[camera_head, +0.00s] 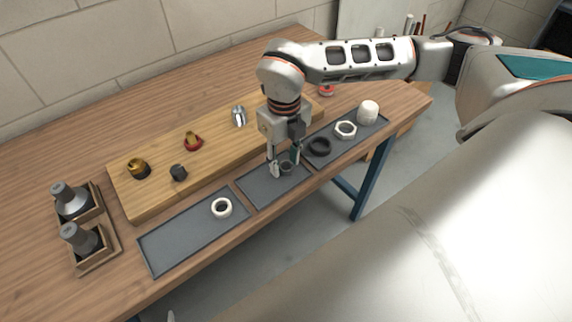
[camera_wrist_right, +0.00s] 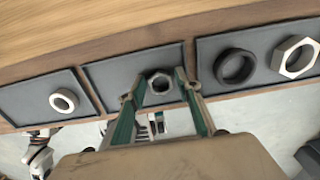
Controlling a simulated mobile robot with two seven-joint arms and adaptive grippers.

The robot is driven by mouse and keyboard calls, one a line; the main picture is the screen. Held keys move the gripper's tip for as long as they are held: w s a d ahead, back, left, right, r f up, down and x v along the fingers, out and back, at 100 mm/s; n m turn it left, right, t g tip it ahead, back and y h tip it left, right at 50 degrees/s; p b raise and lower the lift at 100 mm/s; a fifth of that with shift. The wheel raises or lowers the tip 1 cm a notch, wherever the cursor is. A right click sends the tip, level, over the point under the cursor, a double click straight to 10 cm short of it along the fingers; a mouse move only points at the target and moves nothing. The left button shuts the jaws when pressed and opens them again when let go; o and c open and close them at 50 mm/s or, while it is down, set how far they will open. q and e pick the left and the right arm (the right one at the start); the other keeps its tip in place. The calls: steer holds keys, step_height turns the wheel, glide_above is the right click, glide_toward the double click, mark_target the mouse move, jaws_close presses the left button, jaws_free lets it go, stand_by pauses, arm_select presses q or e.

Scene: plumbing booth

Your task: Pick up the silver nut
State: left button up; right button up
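The grey-silver hex nut (camera_head: 287,168) lies on the middle dark tray (camera_head: 262,194). In the right wrist view my right gripper (camera_wrist_right: 161,91) is open, a finger on each side of the nut with visible gaps. Whether the fingertips are level with the nut is hard to tell. A small part of what looks like my left gripper (camera_wrist_right: 38,152) shows at the lower left.
The left tray (camera_head: 165,252) holds a white ring (camera_head: 221,208). The right tray (camera_head: 330,158) holds a black ring (camera_head: 319,147), a white hex nut (camera_head: 345,130) and a white cap (camera_head: 368,112). A raised wooden board (camera_head: 215,160) with several fittings lies behind the trays.

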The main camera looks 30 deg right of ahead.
steer(key=c, duration=0.9)
steer(key=shift+r, duration=0.1)
